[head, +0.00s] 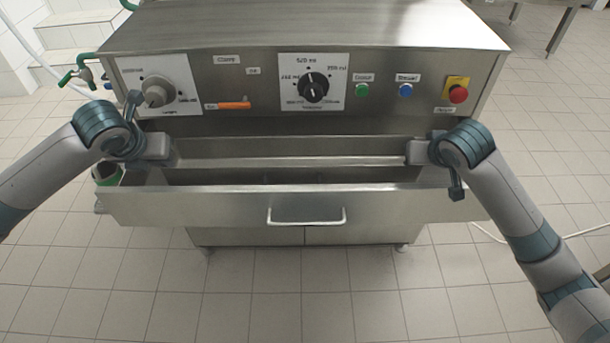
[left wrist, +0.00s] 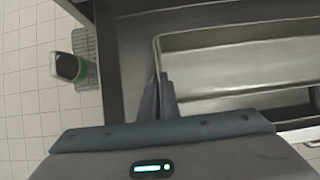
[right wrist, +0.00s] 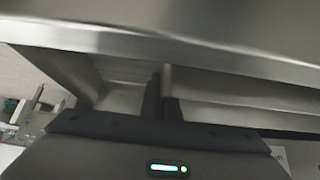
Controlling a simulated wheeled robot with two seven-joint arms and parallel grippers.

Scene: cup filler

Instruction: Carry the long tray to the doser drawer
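The long metal tray (head: 290,161) lies lengthwise over the open doser drawer (head: 250,207), level and between my two grippers. I cannot tell whether it touches the drawer floor. My left gripper (head: 172,153) is at the tray's left end. In the left wrist view its narrow fingers (left wrist: 160,92) close on the end wall of the tray (left wrist: 235,70). My right gripper (head: 412,153) is at the right end. In the right wrist view its fingers (right wrist: 160,95) sit around the tray's end wall (right wrist: 220,88). The tray looks empty.
The machine panel above the drawer carries a left knob (head: 155,92), a dosing dial (head: 314,87), an orange lever (head: 234,105), and green, blue and red buttons (head: 458,95). A green-and-dark container (left wrist: 69,66) stands on a rack left of the drawer. The tiled floor in front is clear.

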